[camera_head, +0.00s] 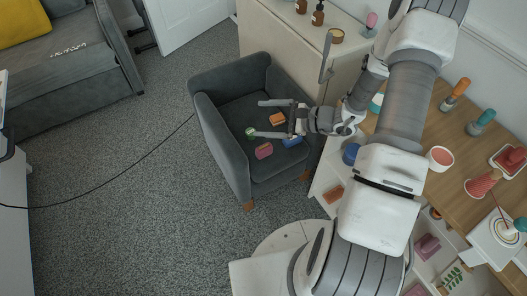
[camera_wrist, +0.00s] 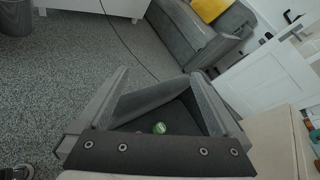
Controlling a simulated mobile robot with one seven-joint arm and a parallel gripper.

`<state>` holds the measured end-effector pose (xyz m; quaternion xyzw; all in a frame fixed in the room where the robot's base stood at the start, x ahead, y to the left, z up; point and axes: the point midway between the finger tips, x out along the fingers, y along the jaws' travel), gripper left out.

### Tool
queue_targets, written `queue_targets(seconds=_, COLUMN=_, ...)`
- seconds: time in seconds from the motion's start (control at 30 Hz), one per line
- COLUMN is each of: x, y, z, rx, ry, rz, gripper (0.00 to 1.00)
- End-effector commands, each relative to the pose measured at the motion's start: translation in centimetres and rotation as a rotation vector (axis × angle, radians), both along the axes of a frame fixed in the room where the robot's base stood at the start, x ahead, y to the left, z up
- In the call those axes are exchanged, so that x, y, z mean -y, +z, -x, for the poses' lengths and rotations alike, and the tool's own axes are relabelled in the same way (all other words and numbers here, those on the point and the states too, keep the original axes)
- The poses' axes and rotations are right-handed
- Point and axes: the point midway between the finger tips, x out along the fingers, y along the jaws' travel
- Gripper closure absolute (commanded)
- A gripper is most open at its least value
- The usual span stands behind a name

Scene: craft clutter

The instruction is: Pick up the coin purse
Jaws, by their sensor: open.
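A small pink item (camera_head: 264,151), which looks like the coin purse, lies on the seat of the dark grey armchair (camera_head: 225,95). My gripper (camera_head: 256,118) is open and empty, reaching in over the seat from the right. Its lower finger passes just above the pink item in the picture; I cannot tell the height between them. In the wrist view the open fingers (camera_wrist: 160,73) frame the chair seat, and the purse is mostly hidden behind the gripper's palm.
A green round item (camera_head: 251,132), an orange item (camera_head: 277,119) and a blue item (camera_head: 292,141) share the seat. The green one shows in the wrist view (camera_wrist: 160,128). The chair's arms and back surround the seat. A cluttered wooden desk (camera_head: 416,190) stands right; carpet (camera_head: 130,200) is open left.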

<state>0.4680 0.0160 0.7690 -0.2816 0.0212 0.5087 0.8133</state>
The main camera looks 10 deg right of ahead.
Motion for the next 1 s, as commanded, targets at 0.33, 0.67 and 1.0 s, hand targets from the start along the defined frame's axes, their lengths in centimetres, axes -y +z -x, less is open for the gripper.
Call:
queue_targets(seconds=0.33, x=5.2, y=-16.7, z=-0.3, rx=-0.187, ry=-0.495, rz=-0.224, gripper=0.0)
queue_targets(seconds=0.67, x=7.5, y=-27.5, z=2.8, rx=-0.325, ry=-0.819, rz=-0.31, gripper=0.0)
queue_targets(seconds=1.0, x=6.5, y=-30.6, z=0.2, rx=-0.341, ry=-0.861, rz=-0.316, gripper=0.0)
